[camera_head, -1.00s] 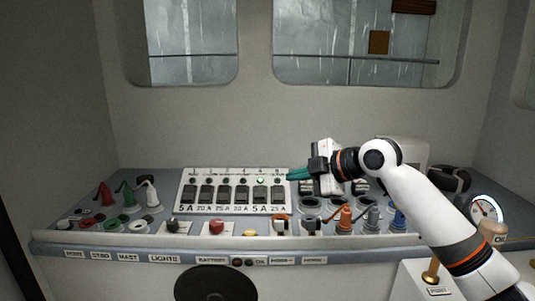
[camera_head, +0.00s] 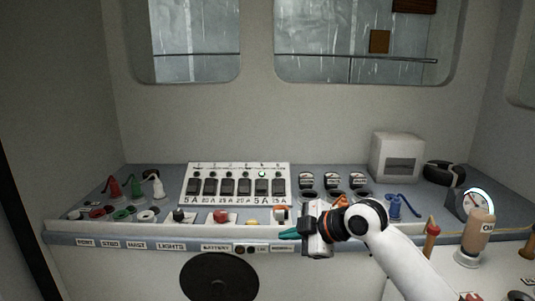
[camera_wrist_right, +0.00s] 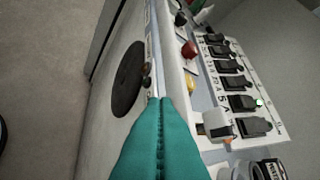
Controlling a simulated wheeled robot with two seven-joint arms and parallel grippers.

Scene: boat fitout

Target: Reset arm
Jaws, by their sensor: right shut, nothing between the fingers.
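My right gripper (camera_head: 289,234) has teal fingers, pressed together with nothing between them. In the head view it points left at the front edge of the console (camera_head: 150,228), below the breaker panel (camera_head: 236,169). In the right wrist view the shut teal fingers (camera_wrist_right: 161,135) fill the lower middle, and the breaker panel (camera_wrist_right: 232,75) lies to their right. One lamp (camera_wrist_right: 259,102) on the panel glows green. My left gripper is not in view.
A red button (camera_head: 220,216) and an orange-and-white switch (camera_head: 281,213) sit near the gripper. A black disc (camera_head: 219,277) is on the front face. Coloured plugs (camera_head: 133,187) stand left.

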